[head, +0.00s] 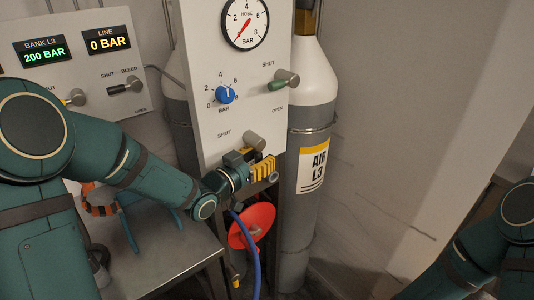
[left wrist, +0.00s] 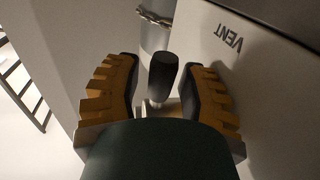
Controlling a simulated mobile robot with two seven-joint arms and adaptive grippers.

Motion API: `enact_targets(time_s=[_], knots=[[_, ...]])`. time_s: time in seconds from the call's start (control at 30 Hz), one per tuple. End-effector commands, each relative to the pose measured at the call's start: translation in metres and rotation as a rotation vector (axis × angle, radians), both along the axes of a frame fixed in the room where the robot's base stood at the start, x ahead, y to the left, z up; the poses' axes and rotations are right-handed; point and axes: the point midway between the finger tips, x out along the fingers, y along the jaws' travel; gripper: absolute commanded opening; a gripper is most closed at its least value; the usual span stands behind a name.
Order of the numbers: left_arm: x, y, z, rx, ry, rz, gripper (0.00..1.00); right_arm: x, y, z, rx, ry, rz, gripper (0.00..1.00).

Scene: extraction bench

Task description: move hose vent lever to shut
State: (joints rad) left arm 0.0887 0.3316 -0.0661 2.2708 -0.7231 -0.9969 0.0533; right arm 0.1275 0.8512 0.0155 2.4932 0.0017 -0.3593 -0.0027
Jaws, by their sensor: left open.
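The hose vent lever's grey hub (head: 254,139) shows low on the white panel (head: 243,125) in the head view, to the right of a SHUT label. Its handle is hidden there behind my left gripper (head: 264,168), which is at the panel's lower right edge. In the left wrist view the dark lever handle (left wrist: 163,76) stands between the two yellow-backed fingers of my left gripper (left wrist: 159,85). The jaws are open, with a gap on each side of the handle. A VENT label is on the panel beside it. My right gripper is out of view.
A green-handled lever (head: 279,85), a blue knob (head: 226,95) and a gauge (head: 245,22) sit higher on the panel. A grey cylinder (head: 300,222) stands close behind. A red disc (head: 252,226) and a blue hose (head: 248,255) hang below. A metal bench (head: 175,262) is at lower left.

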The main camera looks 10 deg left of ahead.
Motion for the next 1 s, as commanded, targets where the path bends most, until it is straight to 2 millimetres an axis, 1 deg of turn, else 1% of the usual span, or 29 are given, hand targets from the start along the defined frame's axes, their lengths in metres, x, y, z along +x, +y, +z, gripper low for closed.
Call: enact_targets(time_s=[0.3, 0.37, 0.4, 0.43, 0.63, 0.77, 0.87, 1.0], knots=[[0.000, 0.001, 0.000, 0.000, 0.000, 0.002, 0.40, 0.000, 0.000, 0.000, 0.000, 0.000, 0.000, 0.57], [0.000, 0.001, 0.000, 0.000, 0.000, 0.002, 0.19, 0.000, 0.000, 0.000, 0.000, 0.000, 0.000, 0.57], [0.000, 0.001, 0.000, 0.000, 0.000, 0.001, 0.05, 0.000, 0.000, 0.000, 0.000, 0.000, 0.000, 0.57], [0.000, 0.001, 0.000, 0.000, 0.000, 0.001, 0.00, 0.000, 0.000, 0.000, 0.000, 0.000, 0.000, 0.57], [0.000, 0.001, 0.000, 0.002, 0.004, 0.001, 0.00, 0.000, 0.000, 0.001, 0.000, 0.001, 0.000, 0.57], [-0.001, 0.001, 0.002, 0.014, 0.020, 0.002, 0.00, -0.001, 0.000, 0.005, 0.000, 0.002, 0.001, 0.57], [-0.002, 0.003, 0.003, 0.036, 0.048, 0.002, 0.00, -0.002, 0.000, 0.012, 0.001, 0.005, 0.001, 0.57], [-0.005, 0.005, 0.005, 0.086, 0.113, 0.001, 0.00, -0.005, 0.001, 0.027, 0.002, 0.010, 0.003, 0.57]])
